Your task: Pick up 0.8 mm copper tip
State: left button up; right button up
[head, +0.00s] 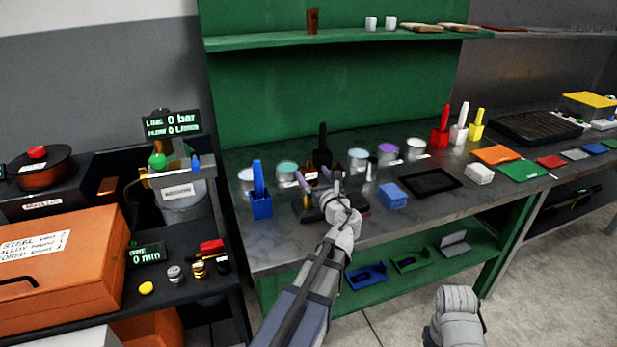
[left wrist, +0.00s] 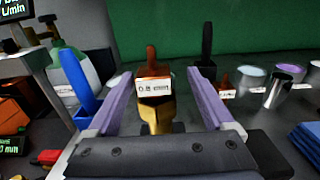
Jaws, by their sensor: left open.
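The 0.8 mm copper tip (left wrist: 152,68) stands upright in the left wrist view, copper at the top, with a white "0.8 mm" label and a brass-coloured part (left wrist: 158,116) below. My left gripper (left wrist: 158,82) is open, with one lilac finger on each side of the tip. Contact with the tip cannot be told. In the head view my left gripper (head: 318,182) is over the bench and partly hides the tip's place. A second, smaller copper piece with a white label (left wrist: 224,84) stands to the right of the right finger.
A blue holder (head: 260,203) stands left of the gripper, and a black upright tool (head: 322,142) behind it. Several round pots line the bench behind. Blue cloths (head: 392,195) and a black tray (head: 432,182) lie to the right. A green shelf (head: 345,41) hangs above.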

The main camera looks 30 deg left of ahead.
pick_arm(q)
jog(key=shift+s+x, duration=0.25)
jog(key=shift+x, duration=2.35)
jog(key=shift+a, duration=0.15)
grip_shut()
